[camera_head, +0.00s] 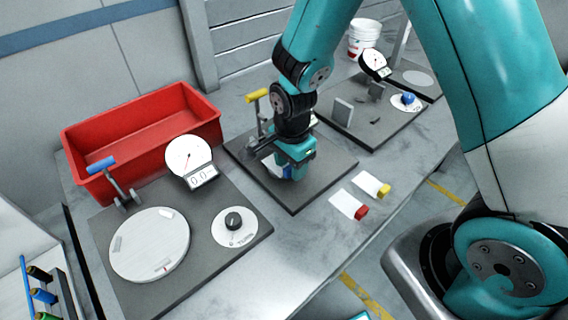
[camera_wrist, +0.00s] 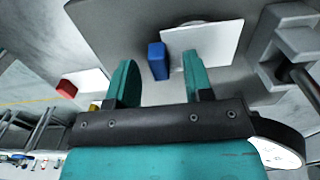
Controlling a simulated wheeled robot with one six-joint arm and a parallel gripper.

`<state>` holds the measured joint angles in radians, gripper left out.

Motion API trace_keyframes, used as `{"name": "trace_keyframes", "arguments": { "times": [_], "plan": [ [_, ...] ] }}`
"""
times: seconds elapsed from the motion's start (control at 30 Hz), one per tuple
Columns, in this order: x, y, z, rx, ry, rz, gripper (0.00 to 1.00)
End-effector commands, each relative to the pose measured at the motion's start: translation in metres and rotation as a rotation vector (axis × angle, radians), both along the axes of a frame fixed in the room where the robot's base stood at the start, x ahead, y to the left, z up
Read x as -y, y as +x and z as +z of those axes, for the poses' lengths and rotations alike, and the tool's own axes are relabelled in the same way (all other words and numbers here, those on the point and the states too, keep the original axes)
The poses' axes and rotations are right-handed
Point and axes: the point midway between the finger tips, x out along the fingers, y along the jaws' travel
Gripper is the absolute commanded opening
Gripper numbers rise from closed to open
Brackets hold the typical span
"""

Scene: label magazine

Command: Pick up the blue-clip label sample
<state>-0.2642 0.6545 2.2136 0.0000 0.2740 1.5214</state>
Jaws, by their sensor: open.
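The blue-clip label sample shows in the wrist view as a white label (camera_wrist: 212,42) with a blue clip (camera_wrist: 157,61) at its left end, lying on a grey plate. My gripper (camera_wrist: 160,68) is open, its two teal fingers on either side of the blue clip in that picture. Whether they touch the clip, I cannot tell. In the head view my gripper (camera_head: 290,174) is low over the middle grey plate (camera_head: 318,180). There it hides most of the sample; only a bit of white (camera_head: 271,168) shows beside it.
A label with a red clip (camera_head: 361,212) and one with a yellow clip (camera_head: 384,190) lie right of the plate. A yellow-handled lever (camera_head: 257,96) stands close behind my gripper. A red bin (camera_head: 140,135), a dial gauge (camera_head: 188,156) and a round disc (camera_head: 150,245) are left.

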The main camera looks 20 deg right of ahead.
Motion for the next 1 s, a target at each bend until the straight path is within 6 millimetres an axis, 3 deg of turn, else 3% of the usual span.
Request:
{"name": "trace_keyframes", "arguments": {
  "times": [0.27,0.5,0.83,1.0],
  "plan": [
    [0.0,0.0,-0.005,0.001,0.0,0.0,0.47],
    [0.0,0.0,-0.005,0.001,0.0,0.0,0.0],
    [0.0,0.0,-0.004,0.001,0.0,0.0,0.0],
    [0.0,0.001,0.009,0.004,0.001,0.0,0.0]
  ]
}}
